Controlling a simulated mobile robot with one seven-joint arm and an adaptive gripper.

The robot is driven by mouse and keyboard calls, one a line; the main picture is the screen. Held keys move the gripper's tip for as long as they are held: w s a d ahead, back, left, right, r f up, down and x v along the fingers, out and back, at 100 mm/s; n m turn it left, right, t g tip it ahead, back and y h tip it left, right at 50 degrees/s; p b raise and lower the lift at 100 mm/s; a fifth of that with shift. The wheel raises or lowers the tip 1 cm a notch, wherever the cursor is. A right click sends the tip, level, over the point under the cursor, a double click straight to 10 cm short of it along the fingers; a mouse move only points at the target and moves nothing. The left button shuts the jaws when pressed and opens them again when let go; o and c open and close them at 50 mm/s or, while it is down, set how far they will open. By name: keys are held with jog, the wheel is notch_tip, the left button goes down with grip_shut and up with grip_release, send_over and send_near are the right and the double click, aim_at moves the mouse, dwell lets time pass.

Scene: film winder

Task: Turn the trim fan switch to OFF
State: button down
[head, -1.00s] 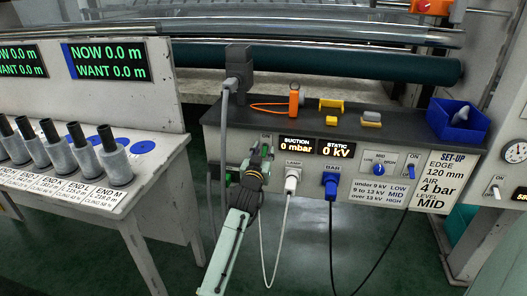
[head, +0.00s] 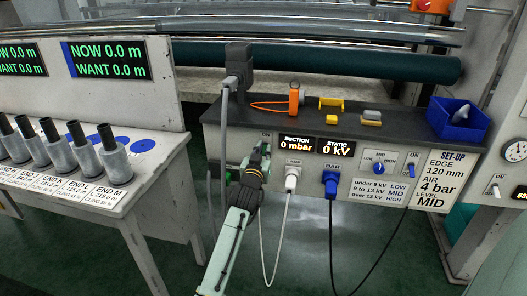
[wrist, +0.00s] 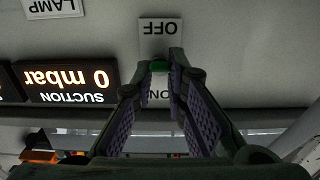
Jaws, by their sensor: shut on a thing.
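That view is upside down. An OFF label (wrist: 160,27) lies just beyond the knob, and an ON label (wrist: 157,95) shows between the fingers. The knob sits between the two labels, nearer OFF in the picture. Its lever is mostly hidden, so its exact setting cannot be told. My gripper (wrist: 160,62) is closed on the knob with its dark fingers. In the head view my gripper (head: 262,153) is at the panel's left end, left of the SUCTION display, and covers the switch.
The LAMP plug (head: 292,179) and blue BAR plug (head: 330,183) hang cables right of my gripper. A blue selector (head: 379,168) and another blue switch (head: 410,169) are farther right. A blue bin (head: 457,121) is on the shelf.

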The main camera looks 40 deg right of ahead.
jog(key=f+b, duration=0.1)
jog(key=b, duration=0.2)
jog(key=shift+f+h, duration=0.1)
jog(key=shift+h, duration=0.2)
jog(key=t+b, duration=0.1)
jog(key=b, duration=0.2)
jog(key=h+b, duration=0.1)
jog(key=b, duration=0.2)
jog(key=shift+d+f+t+h, duration=0.1)
jog(key=shift+f+t+h, duration=0.2)
jog(key=shift+t, duration=0.1)
jog(key=shift+r+t+b, duration=0.1)
jog(key=shift+t+b, duration=0.4)
jog(key=shift+b, duration=0.5)
jog(key=shift+r+h, duration=0.1)
jog(key=shift+h, duration=0.2)
jog(key=c, duration=1.6)
grip_release()
jog(key=shift+w+r, duration=0.1)
